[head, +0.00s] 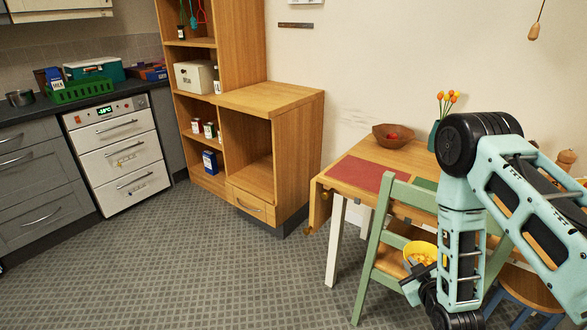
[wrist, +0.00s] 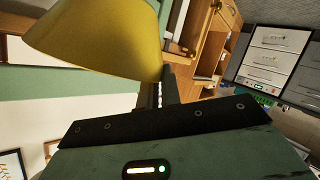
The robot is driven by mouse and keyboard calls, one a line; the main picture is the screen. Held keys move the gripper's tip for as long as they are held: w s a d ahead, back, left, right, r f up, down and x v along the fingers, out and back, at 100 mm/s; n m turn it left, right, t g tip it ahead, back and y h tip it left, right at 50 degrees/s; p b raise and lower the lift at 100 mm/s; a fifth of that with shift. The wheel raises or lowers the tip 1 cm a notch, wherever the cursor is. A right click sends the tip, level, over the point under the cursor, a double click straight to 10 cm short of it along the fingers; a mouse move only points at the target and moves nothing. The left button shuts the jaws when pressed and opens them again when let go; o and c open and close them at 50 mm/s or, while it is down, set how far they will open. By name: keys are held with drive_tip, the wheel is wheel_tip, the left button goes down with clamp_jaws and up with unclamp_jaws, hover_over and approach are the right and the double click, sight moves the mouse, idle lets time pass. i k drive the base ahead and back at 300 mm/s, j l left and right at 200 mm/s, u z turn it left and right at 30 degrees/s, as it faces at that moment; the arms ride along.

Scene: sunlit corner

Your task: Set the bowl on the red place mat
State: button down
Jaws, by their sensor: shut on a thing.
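The bowl is apart from the mat, nearer the camera and lower in the picture.
A green chair (head: 372,262) stands at the table's near side, its back close to the bowl. Open floor lies left.

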sight(376, 176)
drive_tip(key=i+j+u, duration=0.65)
drive_tip(key=u, duration=0.2)
drive_tip(key=i+u, duration=0.45)
drive_tip(key=i+j+z, duration=0.1)
drive_tip(key=i+z, duration=0.2)
drive_tip(key=i, duration=0.15)
drive_tip(key=i+j+z, duration=0.65)
drive_tip(key=i, duration=0.2)
drive_tip(key=i+j+z, duration=0.25)
drive_tip(key=z, duration=0.15)
drive_tip(key=i+j+z, duration=0.2)
drive_tip(key=z, duration=0.2)
drive_tip(key=i+j+z, duration=0.15)
drive_tip(key=j+z, duration=0.25)
drive_tip(key=i+j+z, duration=0.1)
drive_tip(key=j+z, duration=0.3)
